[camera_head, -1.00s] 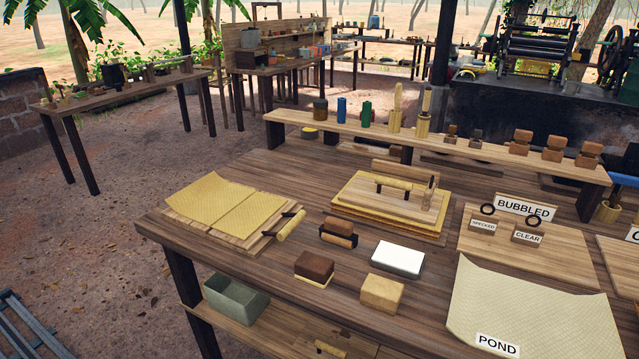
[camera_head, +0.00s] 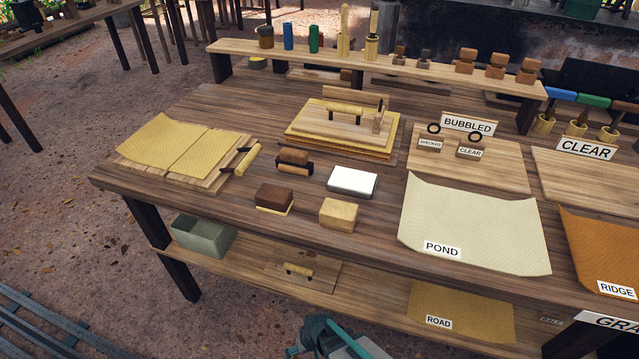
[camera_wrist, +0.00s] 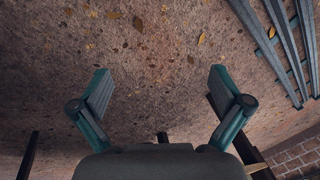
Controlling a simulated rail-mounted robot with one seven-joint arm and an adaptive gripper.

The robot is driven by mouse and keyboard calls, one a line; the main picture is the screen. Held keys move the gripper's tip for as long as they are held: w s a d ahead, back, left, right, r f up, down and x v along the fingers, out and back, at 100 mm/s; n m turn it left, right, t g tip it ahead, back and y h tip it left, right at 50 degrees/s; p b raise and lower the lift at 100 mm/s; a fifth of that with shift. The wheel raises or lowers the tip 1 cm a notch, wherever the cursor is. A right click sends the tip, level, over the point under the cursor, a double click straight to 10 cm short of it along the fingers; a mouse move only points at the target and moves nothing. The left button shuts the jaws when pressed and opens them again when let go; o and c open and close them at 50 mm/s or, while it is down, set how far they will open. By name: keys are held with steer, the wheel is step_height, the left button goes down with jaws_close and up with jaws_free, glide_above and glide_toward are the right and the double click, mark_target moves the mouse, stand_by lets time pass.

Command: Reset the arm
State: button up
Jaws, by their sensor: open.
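My gripper (camera_wrist: 160,95) is open and empty in the wrist view, its two teal fingers spread wide over bare ground strewn with leaves. In the head view a teal and dark part of my arm (camera_head: 335,340) shows at the bottom edge, in front of the workbench. The fingertips cannot be made out there. Nothing is between or touching the fingers.
The wooden workbench (camera_head: 130,180) holds yellow sheets (camera_head: 165,143), blocks, a white block (camera_head: 352,181) and a pale sheet labelled POND (camera_head: 470,220). Its lower shelf bears a grey-green bin (camera_head: 203,237). Metal rails (camera_wrist: 283,55) lie on the ground.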

steer(key=s+d+r+m+g+h+p, duration=0.1)
steer(key=s+d+r+g+p, duration=0.1)
steer(key=s+d, duration=0.3)
steer(key=s+d+r+m+g+p, duration=0.2)
steer(key=s+d+r, duration=0.3)
steer(key=d, duration=0.5)
steer(key=s+d+r+m+g+h+p, duration=0.1)
steer(key=s+d+r+g+p, duration=0.1)
steer(key=s+d, duration=0.4)
steer(key=shift+s+d+r+m+g+h+p, duration=0.3)
steer(key=shift+s+d+r+p, duration=0.1)
steer(key=shift+d+r, duration=0.45)
